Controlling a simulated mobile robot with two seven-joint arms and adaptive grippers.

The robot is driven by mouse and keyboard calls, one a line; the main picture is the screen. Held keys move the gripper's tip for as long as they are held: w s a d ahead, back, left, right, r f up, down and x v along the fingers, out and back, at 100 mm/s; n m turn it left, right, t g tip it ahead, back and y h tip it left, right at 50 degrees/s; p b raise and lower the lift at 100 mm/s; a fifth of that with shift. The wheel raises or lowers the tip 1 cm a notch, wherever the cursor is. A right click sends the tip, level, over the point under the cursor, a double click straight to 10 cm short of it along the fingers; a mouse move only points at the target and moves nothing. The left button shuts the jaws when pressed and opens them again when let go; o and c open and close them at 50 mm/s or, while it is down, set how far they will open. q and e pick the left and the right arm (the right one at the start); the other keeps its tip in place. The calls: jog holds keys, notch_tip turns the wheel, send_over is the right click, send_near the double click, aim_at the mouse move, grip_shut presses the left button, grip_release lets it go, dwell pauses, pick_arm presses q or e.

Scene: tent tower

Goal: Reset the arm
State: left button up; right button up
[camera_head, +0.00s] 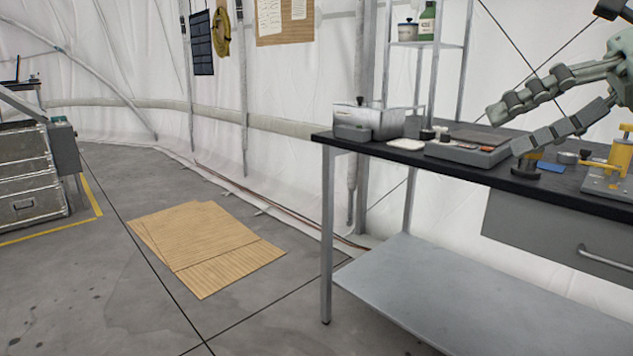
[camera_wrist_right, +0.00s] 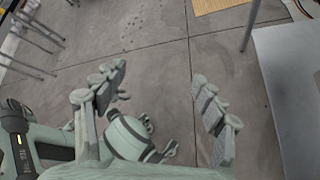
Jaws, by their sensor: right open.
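My right gripper (camera_head: 503,130) comes in from the right edge in the head view, above the black-topped workbench (camera_head: 470,176). Its two fingers are spread apart with nothing between them. In the right wrist view the same gripper (camera_wrist_right: 158,80) is open and empty, with bare grey floor behind the gap. Between and below its fingers, a pale green part of my own body shows, with small finger-like pieces at its right side. It may be my left gripper, but it is too small to tell its state. The left arm does not show in the head view.
On the bench stand a metal box (camera_head: 369,122), a grey tray device (camera_head: 468,152) and a yellow-and-grey device (camera_head: 611,176). A metal rack (camera_head: 429,44) rises behind it. Cardboard sheets (camera_head: 205,240) lie on open floor. Silver cases (camera_head: 27,172) stand at left.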

jog(key=w+d+f+m+t+y+p, duration=0.1)
jog(key=w+d+f+m+t, duration=0.25)
jog(key=w+m+t, duration=0.2)
jog(key=w+d+f+m+t+y+p, duration=0.1)
jog(key=w+d+f+m+t, duration=0.3)
jog(key=w+m, duration=0.3)
jog(key=d+f+m+t+h, duration=0.1)
jog(key=d+f+m+h, duration=0.45)
jog(key=f+m, duration=0.4)
jog(key=d+f+m+t+h, duration=0.1)
jog(key=d+f+m+h, duration=0.3)
jog(key=f+m+h, duration=0.55)
jog(key=s+a+f+m+g+p, duration=0.15)
jog(key=s+f+g, duration=0.35)
jog(key=f, duration=0.7)
jog(key=s+a+f+m+g, duration=0.25)
jog(key=s+f, duration=0.55)
jog(key=f, duration=0.5)
jog(key=s+a+f+m+g+y, duration=0.1)
jog(key=s+a+f+g, duration=0.2)
jog(key=s+a+f, duration=0.2)
jog(key=s+a+f+m+g+y, duration=0.1)
jog(key=s+a+f+g, duration=0.3)
jog(key=s, duration=0.5)
jog(key=shift+s+a+f+m, duration=0.4)
jog(key=shift+a+f, duration=0.25)
jog(key=shift+a, duration=0.55)
